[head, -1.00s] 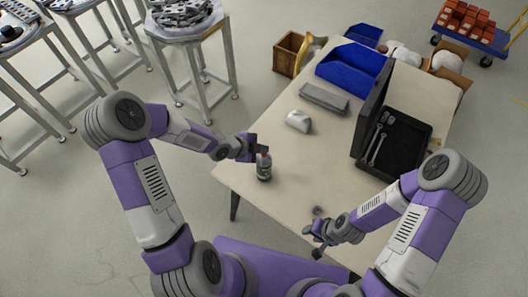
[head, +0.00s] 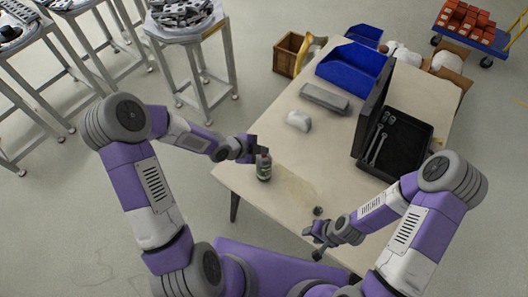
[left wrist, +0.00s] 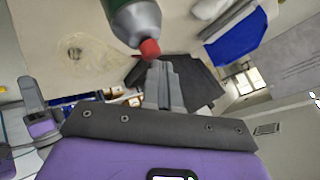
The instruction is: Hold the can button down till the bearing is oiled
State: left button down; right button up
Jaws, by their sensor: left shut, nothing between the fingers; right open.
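The oil can (head: 264,170), dark with a red button on top, stands upright near the table's left edge. My left gripper (head: 258,150) is shut with nothing between its fingers, at the can's top. In the left wrist view the fingertips (left wrist: 158,64) are at the red button (left wrist: 149,48) of the can (left wrist: 136,20), seeming to touch it. My right gripper (head: 315,242) is open and empty, close by the bearing.
The table (head: 240,178) also holds a white cloth-like lump (head: 298,121), a grey block (head: 324,98), a blue bin (head: 352,68) and a black tray with wrenches (head: 402,150). The middle of the table is clear.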

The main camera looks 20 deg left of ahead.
pick_arm(q)
jog(key=shift+r, duration=0.1)
pick_arm(e)
jog(key=shift+r, duration=0.1)
dwell(0.6)
pick_arm(q)
jog(key=shift+r+p, duration=0.85)
pick_arm(e)
jog(key=shift+r, duration=0.8)
pick_arm(q)
notch_tip(320, 180, up, 5)
jog(key=p, duration=0.4)
jog(key=shift+p, duration=0.3)
pick_arm(e)
notch_tip(320, 180, up, 5)
jog(key=shift+f, duration=0.2)
jog(key=shift+f, duration=0.1)
